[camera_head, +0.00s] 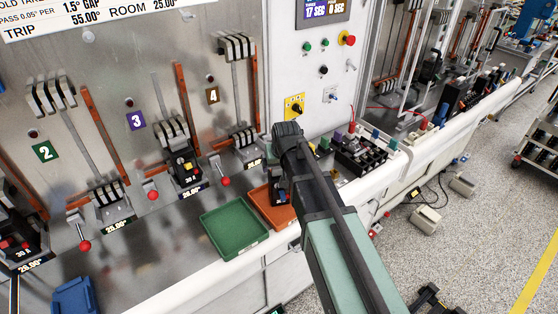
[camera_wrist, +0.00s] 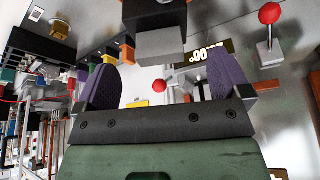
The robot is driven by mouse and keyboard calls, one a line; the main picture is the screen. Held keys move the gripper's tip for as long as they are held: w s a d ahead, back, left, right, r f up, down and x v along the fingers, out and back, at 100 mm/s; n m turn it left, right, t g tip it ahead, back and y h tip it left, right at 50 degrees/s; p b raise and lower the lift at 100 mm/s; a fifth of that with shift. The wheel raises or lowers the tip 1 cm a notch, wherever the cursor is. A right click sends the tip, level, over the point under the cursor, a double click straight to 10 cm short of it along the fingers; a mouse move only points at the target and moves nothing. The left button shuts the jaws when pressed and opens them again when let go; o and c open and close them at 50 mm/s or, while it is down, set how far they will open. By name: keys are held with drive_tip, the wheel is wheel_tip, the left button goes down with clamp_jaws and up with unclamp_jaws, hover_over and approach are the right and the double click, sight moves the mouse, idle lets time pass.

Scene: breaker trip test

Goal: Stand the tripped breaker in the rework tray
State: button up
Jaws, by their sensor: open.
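My gripper is open in the wrist view, with purple pads spread apart (camera_wrist: 166,82) and nothing held between them. In the head view my arm covers most of it above an orange tray (camera_head: 283,219). A dark object (camera_head: 279,188) shows beside the arm over this tray; I cannot tell whether it is a breaker or part of my gripper. A green tray (camera_head: 234,231) lies just left. A black breaker (camera_head: 184,167) sits at station 3, and another (camera_head: 19,246) at the far left. Which is tripped is too small to tell. No tray's label is readable.
Red-knobbed levers (camera_head: 224,181) stick up along the bench. A blue tray (camera_head: 74,296) lies at the lower left. A black rack (camera_head: 359,153) stands right of my arm. A black and grey block (camera_wrist: 160,35) is close in the wrist view. Bare bench lies left of the green tray.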

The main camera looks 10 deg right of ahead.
drive_tip(key=p+v, duration=0.4)
drive_tip(key=v, duration=0.3)
drive_tip(key=s+f+g, duration=0.2)
drive_tip(key=s+g, duration=0.2)
drive_tip(key=s, duration=1.4)
drive_tip(key=shift+s+d, duration=0.3)
drive_tip(key=shift+d, duration=0.15)
drive_tip(key=shift+w, duration=0.1)
